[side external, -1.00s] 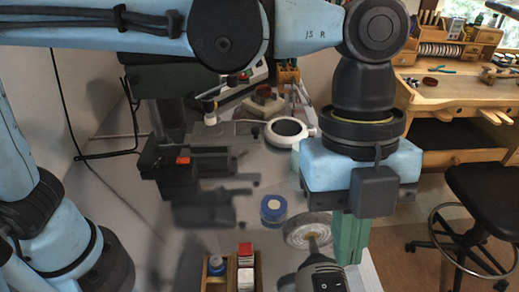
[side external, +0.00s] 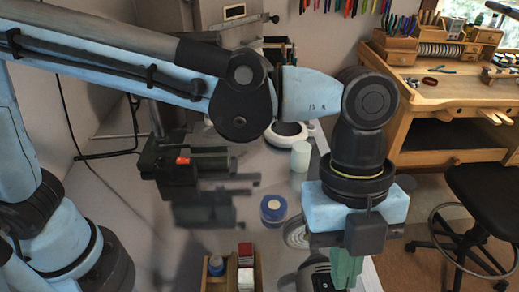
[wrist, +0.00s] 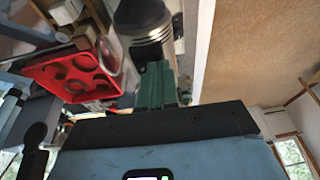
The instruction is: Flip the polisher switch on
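The polisher (side external: 316,274) is a grey and dark machine at the bottom edge of the side view, partly cut off. Its pale round wheel (side external: 296,232) shows just above it, partly behind my wrist. My gripper (side external: 346,272) has green fingers pointing down, overlapping the polisher's right side in this view. In the wrist view, the fingers (wrist: 158,84) look closed together with nothing between them. The polisher's dark body with a silver band (wrist: 146,28) lies just beyond the fingertips. I cannot make out the switch or whether the fingers touch it.
A red tray with round holes (wrist: 72,76) shows in the wrist view. A dark-green machine (side external: 182,162) sits farther left. A stool (side external: 487,200) stands right.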

